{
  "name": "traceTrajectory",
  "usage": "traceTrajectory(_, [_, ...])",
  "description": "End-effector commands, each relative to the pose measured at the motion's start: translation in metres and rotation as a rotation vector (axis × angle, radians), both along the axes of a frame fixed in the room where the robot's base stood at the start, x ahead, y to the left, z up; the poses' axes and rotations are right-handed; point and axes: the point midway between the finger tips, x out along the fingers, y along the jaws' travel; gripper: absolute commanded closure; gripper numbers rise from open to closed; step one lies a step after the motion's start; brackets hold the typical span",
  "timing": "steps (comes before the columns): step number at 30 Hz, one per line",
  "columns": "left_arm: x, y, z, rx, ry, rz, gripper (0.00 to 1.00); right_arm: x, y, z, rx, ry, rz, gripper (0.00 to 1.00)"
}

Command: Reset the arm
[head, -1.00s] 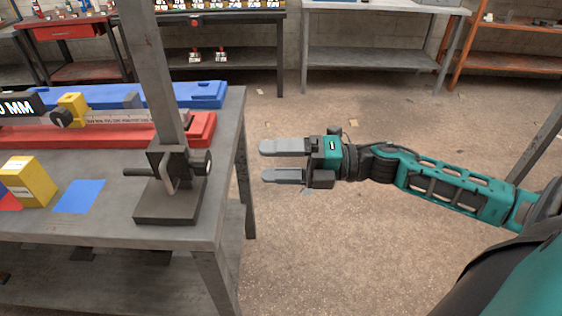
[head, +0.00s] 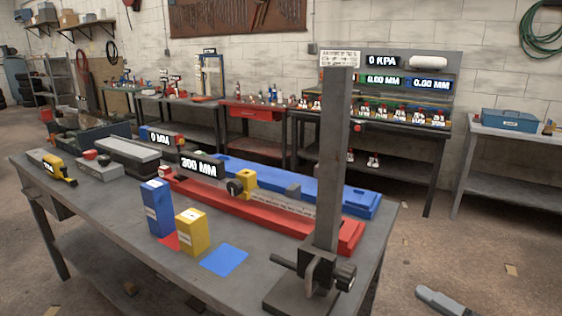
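Only a grey finger of my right gripper (head: 438,300) shows, at the bottom edge of the head view, right of the bench. The rest of that gripper and its arm is cut off by the frame, so its opening cannot be seen. The visible finger is over the floor, apart from the bench and touching nothing in view. My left gripper and arm are not in view.
The grey workbench (head: 120,220) holds a dark upright post (head: 330,170) near its right corner, a red rail (head: 260,212), a blue rail (head: 300,185), a blue box (head: 157,210) and a yellow box (head: 191,232). Floor (head: 450,250) right of the bench is open.

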Motion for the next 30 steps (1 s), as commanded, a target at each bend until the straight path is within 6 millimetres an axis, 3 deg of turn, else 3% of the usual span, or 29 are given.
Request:
traceTrajectory(5, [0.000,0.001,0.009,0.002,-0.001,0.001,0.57,-0.016,0.006,-0.072,0.416,0.400,-0.335,0.24])
traceTrajectory(9, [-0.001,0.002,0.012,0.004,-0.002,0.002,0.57,-0.047,0.025,-0.131,0.698,0.719,-0.554,0.24])
traceTrajectory(13, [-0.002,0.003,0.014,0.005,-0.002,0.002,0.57,-0.078,0.050,-0.168,0.881,0.949,-0.691,0.24])
traceTrajectory(18, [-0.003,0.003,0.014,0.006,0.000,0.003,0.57,-0.100,0.070,-0.189,0.990,1.098,-0.773,0.24])
traceTrajectory(30, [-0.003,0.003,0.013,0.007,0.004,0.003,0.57,-0.102,0.072,-0.191,0.999,1.114,-0.781,0.24])
